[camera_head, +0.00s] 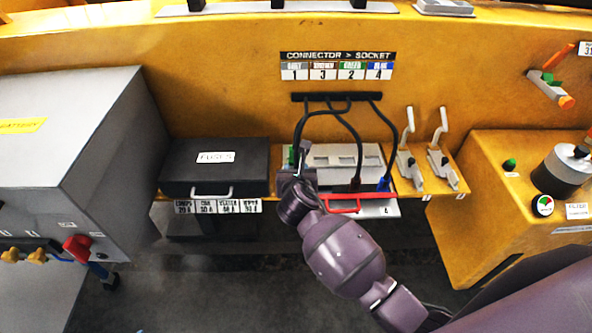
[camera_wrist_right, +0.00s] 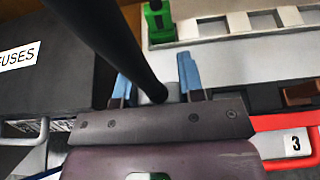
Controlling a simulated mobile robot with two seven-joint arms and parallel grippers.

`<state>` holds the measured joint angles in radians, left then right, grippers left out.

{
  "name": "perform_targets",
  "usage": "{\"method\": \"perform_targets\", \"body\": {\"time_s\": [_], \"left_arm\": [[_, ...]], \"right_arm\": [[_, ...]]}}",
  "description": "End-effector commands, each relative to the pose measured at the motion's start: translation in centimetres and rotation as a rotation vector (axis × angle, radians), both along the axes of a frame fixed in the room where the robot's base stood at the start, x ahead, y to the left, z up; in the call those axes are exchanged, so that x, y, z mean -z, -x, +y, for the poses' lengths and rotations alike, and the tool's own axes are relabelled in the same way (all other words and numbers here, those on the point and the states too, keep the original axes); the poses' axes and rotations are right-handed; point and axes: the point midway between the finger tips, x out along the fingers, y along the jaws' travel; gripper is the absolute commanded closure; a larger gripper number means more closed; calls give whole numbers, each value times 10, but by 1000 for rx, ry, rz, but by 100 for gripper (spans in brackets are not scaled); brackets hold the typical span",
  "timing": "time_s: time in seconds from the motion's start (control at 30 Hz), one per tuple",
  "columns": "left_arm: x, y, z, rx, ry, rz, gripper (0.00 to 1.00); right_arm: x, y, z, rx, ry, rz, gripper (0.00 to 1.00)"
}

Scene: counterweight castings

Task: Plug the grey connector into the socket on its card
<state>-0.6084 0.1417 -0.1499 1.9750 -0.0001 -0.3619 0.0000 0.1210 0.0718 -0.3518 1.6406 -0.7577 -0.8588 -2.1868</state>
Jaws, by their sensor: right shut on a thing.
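The card (camera_head: 337,66) on the yellow wall pairs grey with 1, brown with 3, green with 2 and blue with 4. My right gripper (camera_head: 301,168) is at the left end of the pale socket panel (camera_head: 333,152). In the right wrist view its blue-tipped fingers (camera_wrist_right: 156,90) are shut on the grey connector (camera_wrist_right: 151,97), partly hidden by its thick black cable (camera_wrist_right: 105,40). A green connector (camera_wrist_right: 158,22) is just beyond, at the panel's left end. The brown connector (camera_head: 355,184) and blue connector (camera_head: 384,184) are at the front. The target socket is hidden. My left gripper is out of view.
A red bar (camera_head: 372,196) runs along the panel's front. A black fuses case (camera_head: 214,172) stands close on the left. Two grey levers (camera_head: 408,135) stand on the right. Black cables hang from a wall rail (camera_head: 337,97).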

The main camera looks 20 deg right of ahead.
Motion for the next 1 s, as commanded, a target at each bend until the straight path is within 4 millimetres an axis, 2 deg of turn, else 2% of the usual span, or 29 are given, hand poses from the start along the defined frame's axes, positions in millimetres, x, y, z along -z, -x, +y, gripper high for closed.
{"method": "perform_targets", "body": {"time_s": [0.3, 1.0], "left_arm": [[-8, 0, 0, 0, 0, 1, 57], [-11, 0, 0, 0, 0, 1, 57]], "right_arm": [[-1, 0, 0, -1, 0, 0, 89], [-1, 0, 0, 0, 1, 0, 89]]}}
